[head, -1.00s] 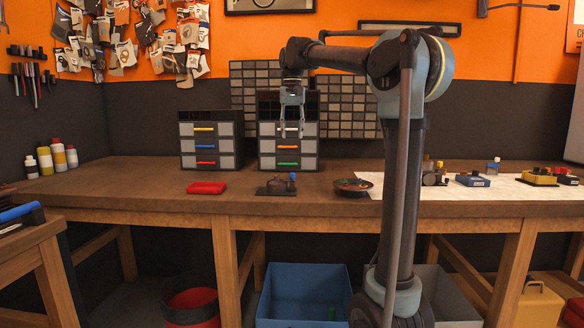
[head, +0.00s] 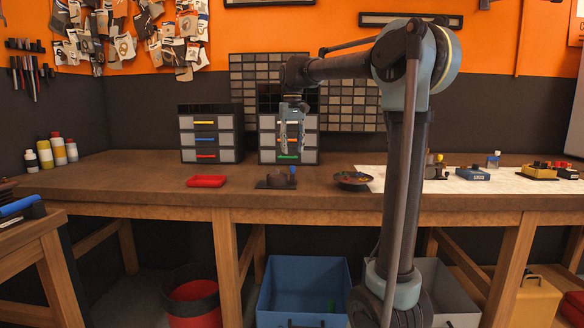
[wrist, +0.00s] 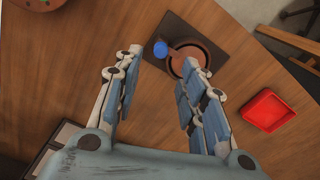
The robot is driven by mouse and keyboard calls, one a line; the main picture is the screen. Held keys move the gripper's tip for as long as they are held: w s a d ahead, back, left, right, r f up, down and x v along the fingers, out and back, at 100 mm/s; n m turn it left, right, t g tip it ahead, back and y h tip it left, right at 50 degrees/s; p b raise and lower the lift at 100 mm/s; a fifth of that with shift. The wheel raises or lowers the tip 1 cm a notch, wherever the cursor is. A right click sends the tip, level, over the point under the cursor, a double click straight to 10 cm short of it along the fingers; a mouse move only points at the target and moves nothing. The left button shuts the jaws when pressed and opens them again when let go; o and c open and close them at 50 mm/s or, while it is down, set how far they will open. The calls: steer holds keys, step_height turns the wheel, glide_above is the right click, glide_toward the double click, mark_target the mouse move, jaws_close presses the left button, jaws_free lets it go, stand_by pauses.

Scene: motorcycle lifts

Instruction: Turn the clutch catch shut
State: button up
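The clutch catch is a dark base plate (head: 268,185) with a round brown body (head: 278,178) and a blue knob (head: 293,170), on the workbench. In the wrist view, the brown body (wrist: 204,48) and blue knob (wrist: 160,48) show on the dark plate (wrist: 172,25). My gripper (head: 290,150) is above the catch, pointing down, in front of the right drawer unit. In the wrist view its fingers (wrist: 163,60) are spread, with the knob seen between the tips and the right finger overlapping the brown body. Nothing is held.
A red tray (head: 206,181) lies left of the catch and a dark bowl (head: 353,178) with small parts lies right. Drawer units (head: 211,135) stand behind. Small items, including a blue box (head: 472,174), sit on a white sheet farther right. The bench front is clear.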

step_height(320, 180, down, 7)
steer(key=shift+f, duration=0.15)
stand_by(0.4)
jaws_close()
